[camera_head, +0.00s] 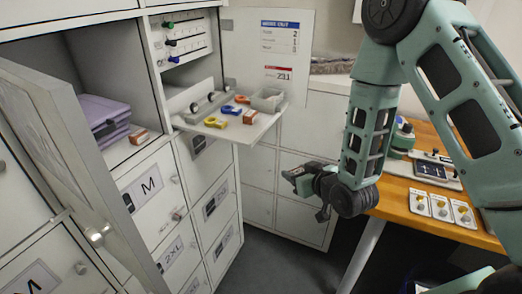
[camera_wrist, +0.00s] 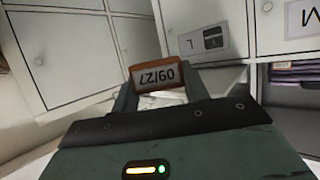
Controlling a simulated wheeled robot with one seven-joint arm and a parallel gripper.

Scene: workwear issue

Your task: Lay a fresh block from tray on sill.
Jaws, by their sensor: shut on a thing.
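My gripper (camera_head: 303,181) hangs in front of the white lockers, left of the wooden desk. In the wrist view my gripper (camera_wrist: 162,92) is shut on a small orange-brown block (camera_wrist: 155,77) with a white label reading 09/27, upside down in the picture. The block is clear of any surface. In the head view I cannot make out the held block. Another small orange and white block (camera_head: 138,136) lies on the sill (camera_head: 122,151) of the open compartment above the M door. A small grey tray (camera_head: 267,104) stands on the fold-down shelf; its contents are unclear.
Folded purple clothing (camera_head: 104,118) lies left of the sill block. An open locker door (camera_head: 45,125) stands at the left. The fold-down shelf (camera_head: 222,130) juts out with coloured tape-like items. The desk (camera_head: 395,196) holds cards and devices. Floor between lockers and desk looks free.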

